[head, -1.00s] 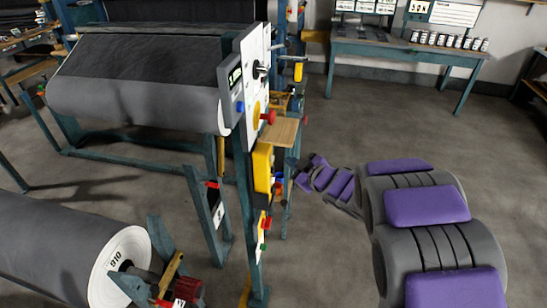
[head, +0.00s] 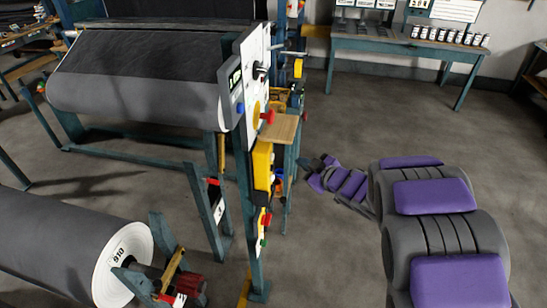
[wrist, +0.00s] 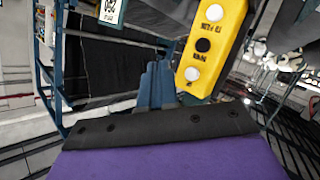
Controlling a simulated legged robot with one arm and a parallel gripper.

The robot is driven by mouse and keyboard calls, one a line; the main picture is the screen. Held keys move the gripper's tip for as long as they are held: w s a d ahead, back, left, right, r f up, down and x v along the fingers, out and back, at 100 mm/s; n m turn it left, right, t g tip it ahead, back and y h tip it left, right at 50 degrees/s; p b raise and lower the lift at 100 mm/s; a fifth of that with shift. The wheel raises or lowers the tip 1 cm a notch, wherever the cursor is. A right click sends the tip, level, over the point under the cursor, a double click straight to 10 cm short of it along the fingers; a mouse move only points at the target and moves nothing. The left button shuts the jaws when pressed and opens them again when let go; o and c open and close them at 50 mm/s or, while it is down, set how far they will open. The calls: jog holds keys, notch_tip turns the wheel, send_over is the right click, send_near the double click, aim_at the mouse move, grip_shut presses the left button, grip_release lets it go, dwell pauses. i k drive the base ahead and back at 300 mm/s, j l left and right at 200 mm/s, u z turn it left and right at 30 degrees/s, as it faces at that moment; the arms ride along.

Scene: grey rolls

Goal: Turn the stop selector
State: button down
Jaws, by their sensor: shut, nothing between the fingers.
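A teal machine post carries a white panel (head: 257,85) with a black knob (head: 261,71), and a yellow box (head: 262,166) below it. I cannot tell for sure which control is the stop selector. In the wrist view the yellow box (wrist: 211,45) is close, with two pale round spots, a dark round one between them and lettering that looks upside down. My gripper (head: 312,164) is to the right of the post, low beside the yellow box. Its fingers (wrist: 156,82) are together and empty, pointing past the box's left side in the wrist view, apart from it.
A small wooden shelf (head: 281,128) and a red knob (head: 267,117) jut from the post above the yellow box. A large grey roll (head: 75,245) lies at lower left. A teal bench (head: 400,50) stands at the back. The floor between bench and post is clear.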

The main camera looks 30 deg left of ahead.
aim_at(258, 70)
jog(key=u, duration=1.35)
